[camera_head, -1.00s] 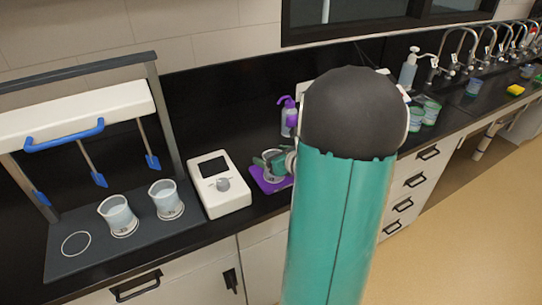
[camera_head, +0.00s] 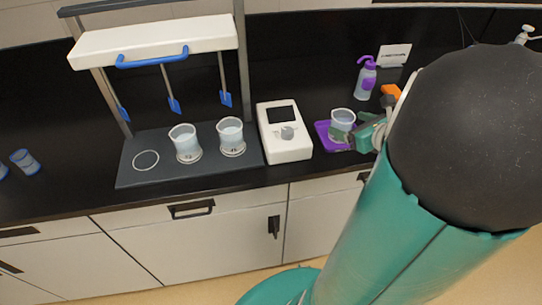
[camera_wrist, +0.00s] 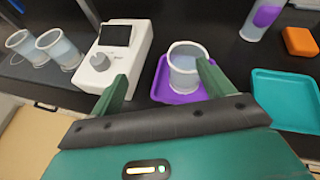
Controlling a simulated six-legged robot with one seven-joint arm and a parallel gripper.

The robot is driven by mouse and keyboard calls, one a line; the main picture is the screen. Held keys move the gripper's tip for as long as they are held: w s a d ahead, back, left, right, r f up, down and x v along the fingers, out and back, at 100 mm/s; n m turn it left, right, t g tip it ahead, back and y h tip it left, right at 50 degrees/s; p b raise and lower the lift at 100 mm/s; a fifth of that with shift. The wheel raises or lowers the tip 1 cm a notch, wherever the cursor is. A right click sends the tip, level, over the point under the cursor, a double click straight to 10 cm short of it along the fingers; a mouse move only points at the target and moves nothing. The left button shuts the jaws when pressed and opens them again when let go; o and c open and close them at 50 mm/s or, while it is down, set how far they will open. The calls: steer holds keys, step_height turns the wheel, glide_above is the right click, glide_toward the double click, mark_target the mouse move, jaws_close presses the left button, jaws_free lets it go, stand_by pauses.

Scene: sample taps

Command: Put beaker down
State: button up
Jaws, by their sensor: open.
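A clear beaker (camera_head: 342,121) with liquid stands upright on a purple tray (camera_head: 323,136). In the wrist view the beaker (camera_wrist: 184,70) sits on the purple tray (camera_wrist: 163,87), just beyond my gripper (camera_wrist: 163,75). My gripper is open, and its right finger overlaps the beaker's right side in that view; I cannot tell if they touch. The left finger is well clear of the beaker. In the head view my gripper (camera_head: 366,131) is beside the tray, partly hidden by my arm. Two more beakers (camera_head: 185,143) (camera_head: 231,136) stand on the stirrer's dark base (camera_head: 140,178).
A white device with a knob (camera_head: 287,147) stands left of the tray. A stirrer frame with blue paddles (camera_head: 155,43) is farther left. A purple-topped bottle (camera_head: 366,78), an orange block (camera_wrist: 299,41) and a teal tray (camera_wrist: 285,98) are nearby.

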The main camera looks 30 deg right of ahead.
steer(key=w+a+r+n+g+y, duration=0.1)
steer(key=a+r+n+g+y, duration=0.15)
steer(key=a+n, duration=0.75)
steer(key=w+a+r+n+g+y, duration=0.1)
steer(key=a+n+g+y, duration=0.2)
steer(key=a+n, duration=0.65)
steer(key=s+a+r+n+g+h, duration=0.1)
steer(key=s+a+n, duration=0.3)
steer(key=n, duration=0.4)
steer(key=s+a+r+n+g+h, duration=0.1)
steer(key=s+a+r+n+h, duration=0.1)
steer(key=s+a+n+h, duration=0.2)
steer(key=a+n, duration=0.3)
steer(key=shift+a+r+n, duration=0.25)
steer(key=shift+r+n, duration=0.1)
